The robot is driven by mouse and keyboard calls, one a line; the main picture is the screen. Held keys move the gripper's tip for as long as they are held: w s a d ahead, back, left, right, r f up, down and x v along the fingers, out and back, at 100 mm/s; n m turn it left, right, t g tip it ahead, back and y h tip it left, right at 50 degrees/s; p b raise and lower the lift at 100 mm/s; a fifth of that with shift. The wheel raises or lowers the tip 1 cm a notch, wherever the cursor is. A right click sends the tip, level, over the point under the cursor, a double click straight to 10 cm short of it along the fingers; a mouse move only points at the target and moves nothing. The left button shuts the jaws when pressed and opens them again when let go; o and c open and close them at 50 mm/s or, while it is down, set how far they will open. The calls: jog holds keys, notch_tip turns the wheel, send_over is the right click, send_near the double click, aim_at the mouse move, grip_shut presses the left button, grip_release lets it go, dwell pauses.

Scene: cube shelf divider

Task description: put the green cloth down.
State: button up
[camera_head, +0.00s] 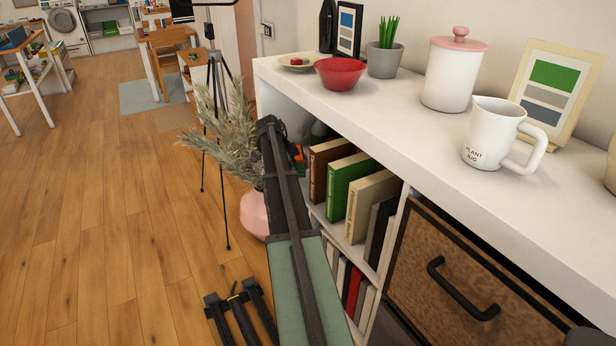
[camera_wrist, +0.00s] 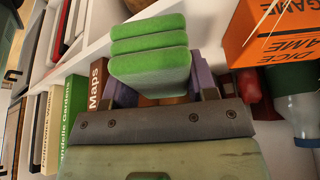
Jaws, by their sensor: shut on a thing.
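The green cloth (camera_wrist: 150,50) is a thick folded stack of several layers in the wrist view. My gripper (camera_wrist: 164,84) is shut on it, with a purple-grey finger at each side of its lower edge. The cloth is inside a white shelf compartment, between books on the left and an orange box on the right. I cannot tell whether it touches the shelf board. In the head view my arm reaches to the open shelf, and the cloth and gripper cannot be made out there.
Books stand to the left in the wrist view, the nearest a brown Maps book (camera_wrist: 97,82). An orange game box (camera_wrist: 265,40) and a bottle (camera_wrist: 298,110) are to the right. The white shelf top (camera_head: 420,135) carries a red bowl (camera_head: 341,74) and a mug (camera_head: 493,135). A pink vase (camera_head: 256,214) stands beside the shelf.

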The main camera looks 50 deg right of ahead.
aim_at(308, 183)
jog(key=s+d, duration=0.3)
jog(key=shift+s+d, duration=0.35)
jog(key=shift+d, duration=0.05)
jog(key=f+b, duration=0.4)
jog(key=shift+s+d, duration=0.15)
jog(key=shift+d, duration=0.05)
jog(key=shift+r, duration=0.2)
jog(key=shift+f, duration=0.1)
jog(key=o, duration=0.8)
